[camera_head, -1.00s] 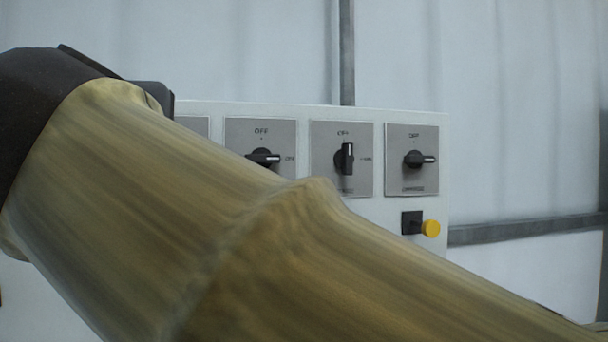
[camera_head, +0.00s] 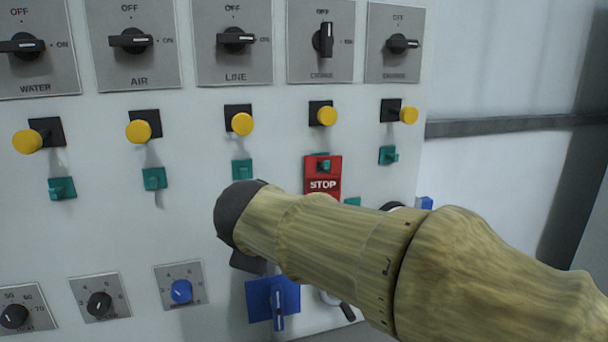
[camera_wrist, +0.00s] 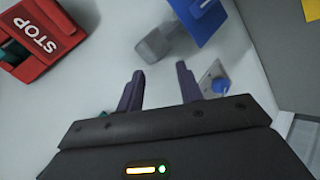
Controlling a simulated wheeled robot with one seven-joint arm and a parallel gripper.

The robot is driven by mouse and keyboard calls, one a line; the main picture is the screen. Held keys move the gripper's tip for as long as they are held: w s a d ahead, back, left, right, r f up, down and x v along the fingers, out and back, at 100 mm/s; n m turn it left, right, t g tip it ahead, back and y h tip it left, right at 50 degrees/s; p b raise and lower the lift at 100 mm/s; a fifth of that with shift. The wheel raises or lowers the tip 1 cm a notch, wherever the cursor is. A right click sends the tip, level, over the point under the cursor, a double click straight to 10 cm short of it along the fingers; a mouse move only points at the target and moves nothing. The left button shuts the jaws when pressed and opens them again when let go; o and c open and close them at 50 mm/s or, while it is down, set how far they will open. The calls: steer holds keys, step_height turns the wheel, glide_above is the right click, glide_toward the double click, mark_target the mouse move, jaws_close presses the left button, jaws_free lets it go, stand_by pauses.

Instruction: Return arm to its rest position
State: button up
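My arm (camera_head: 340,245) reaches in from the lower right in the head view, in front of the control panel (camera_head: 100,235). My gripper (camera_wrist: 160,88) shows in the wrist view with its two dark fingers apart and nothing between them. The fingers point toward the panel face. In the head view the fingers are hidden behind my arm.
The panel carries rotary switches (camera_head: 130,40), yellow knobs (camera_head: 139,131), and a red STOP tag (camera_head: 322,180), also in the wrist view (camera_wrist: 40,40). A blue plate with a handle (camera_head: 272,300) sits just below my arm's end. A grey wall (camera_head: 510,60) is at the right.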

steer(key=s+d+f+m+g+h, duration=0.15)
steer(key=d+f+m+g, duration=0.35)
steer(key=d+f, duration=0.8)
steer(key=s+d+f+m+g, duration=0.2)
steer(key=s+d+f+m, duration=0.8)
steer(key=f, duration=0.4)
steer(key=w+p+v, duration=0.1)
steer(key=p+v, duration=1.1)
steer(key=p, duration=0.1)
steer(key=shift+w+d+r+y, duration=0.15)
steer(key=shift+w+r+y, duration=0.2)
steer(key=shift+r, duration=0.15)
